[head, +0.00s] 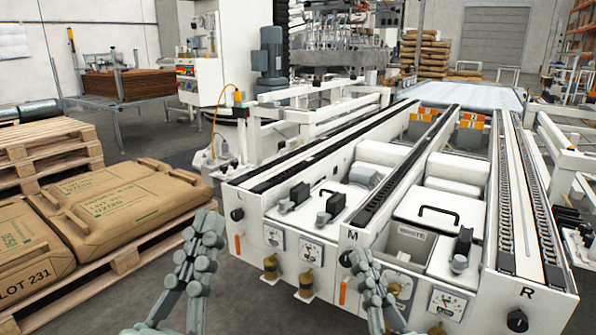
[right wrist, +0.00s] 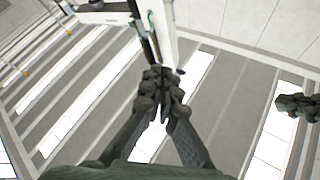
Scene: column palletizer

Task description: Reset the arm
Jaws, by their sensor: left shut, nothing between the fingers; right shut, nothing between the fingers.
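My left gripper (head: 207,235) is in the lower left-middle of the head view, raised in front of the sacks and the machine's left corner. Its fingers are together with nothing between them. My right gripper (head: 357,262) is in front of the machine's middle, near the M mark, also shut and empty. In the right wrist view, the right gripper's (right wrist: 161,78) fingertips meet. What looks like part of my left gripper (right wrist: 298,104) shows at the right edge of that view. Neither gripper holds anything.
The white conveyor machine (head: 300,225) with dials and handles fills the centre and right. Brown sacks (head: 115,200) lie on a wooden pallet (head: 120,262) at the left. A stack of pallets (head: 50,150) stands behind them. Grey floor (head: 245,300) shows between the sacks and the machine.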

